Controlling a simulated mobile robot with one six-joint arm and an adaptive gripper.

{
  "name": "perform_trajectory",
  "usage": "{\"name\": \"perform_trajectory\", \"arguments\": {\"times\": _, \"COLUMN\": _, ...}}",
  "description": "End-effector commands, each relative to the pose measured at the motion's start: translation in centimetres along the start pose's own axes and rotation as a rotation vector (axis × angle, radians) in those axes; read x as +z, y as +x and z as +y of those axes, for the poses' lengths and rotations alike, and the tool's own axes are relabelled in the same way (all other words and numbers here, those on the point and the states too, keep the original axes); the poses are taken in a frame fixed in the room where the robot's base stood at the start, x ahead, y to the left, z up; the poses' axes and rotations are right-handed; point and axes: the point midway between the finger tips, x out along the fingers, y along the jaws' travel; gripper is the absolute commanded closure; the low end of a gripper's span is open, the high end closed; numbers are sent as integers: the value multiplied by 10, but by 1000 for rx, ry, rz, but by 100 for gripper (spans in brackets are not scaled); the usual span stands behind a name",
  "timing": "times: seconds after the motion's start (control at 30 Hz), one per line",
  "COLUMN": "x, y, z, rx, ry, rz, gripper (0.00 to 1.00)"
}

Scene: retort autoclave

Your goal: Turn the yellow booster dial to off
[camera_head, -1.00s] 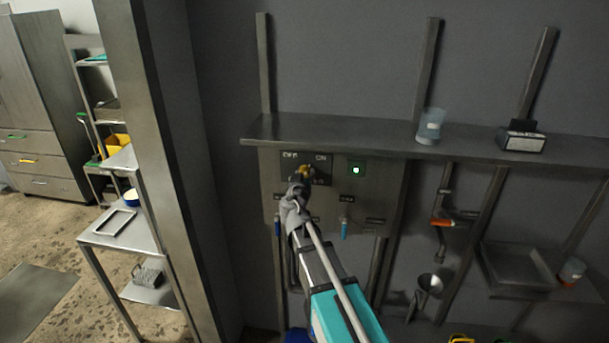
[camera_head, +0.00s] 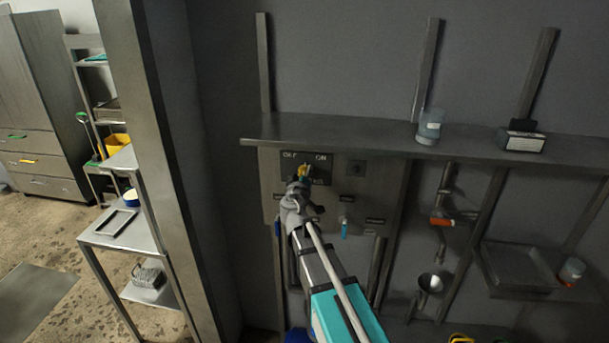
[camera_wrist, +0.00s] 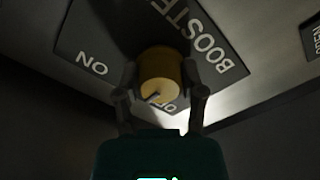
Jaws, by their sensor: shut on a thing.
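The yellow booster dial (camera_head: 304,170) sits on a dark plate (camera_head: 320,161) on the grey wall panel, below the long shelf. OFF is at the plate's left and ON at its right. My gripper (camera_head: 299,185) reaches up to the dial from below and partly hides it. In the wrist view, the fingers of my gripper (camera_wrist: 160,82) stand on both sides of the round yellow dial (camera_wrist: 160,72) and are shut on it. A dark mark on the dial's face is near the partly hidden OFF lettering. The indicator (camera_head: 356,168) right of the plate is dark.
The steel shelf (camera_head: 380,144) runs just above the panel, with a clear blue cup (camera_head: 430,126) and a small box (camera_head: 522,136) on it. A blue-handled valve (camera_head: 344,229) hangs below the plate. A steel post (camera_head: 160,150) stands at left.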

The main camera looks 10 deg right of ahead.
Motion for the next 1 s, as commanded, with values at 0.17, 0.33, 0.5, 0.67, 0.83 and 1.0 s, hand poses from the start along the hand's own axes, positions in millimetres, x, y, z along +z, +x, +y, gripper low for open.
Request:
{"name": "perform_trajectory", "arguments": {"times": 0.17, "x": 0, "y": 1, "z": 0, "rx": 1, "ry": -166, "rz": -1, "gripper": 95}}
{"name": "perform_trajectory", "arguments": {"times": 0.33, "x": 0, "y": 1, "z": 0, "rx": 1, "ry": -310, "rz": -1, "gripper": 95}}
{"name": "perform_trajectory", "arguments": {"times": 0.5, "x": 0, "y": 1, "z": 0, "rx": 1, "ry": -421, "rz": -1, "gripper": 95}}
{"name": "perform_trajectory", "arguments": {"times": 0.67, "x": 0, "y": 1, "z": 0, "rx": 1, "ry": -486, "rz": -1, "gripper": 95}}
{"name": "perform_trajectory", "arguments": {"times": 0.83, "x": 0, "y": 1, "z": 0, "rx": 1, "ry": -518, "rz": -1, "gripper": 95}}
{"name": "perform_trajectory", "arguments": {"times": 1.0, "x": 0, "y": 1, "z": 0, "rx": 1, "ry": -525, "rz": -1, "gripper": 95}}
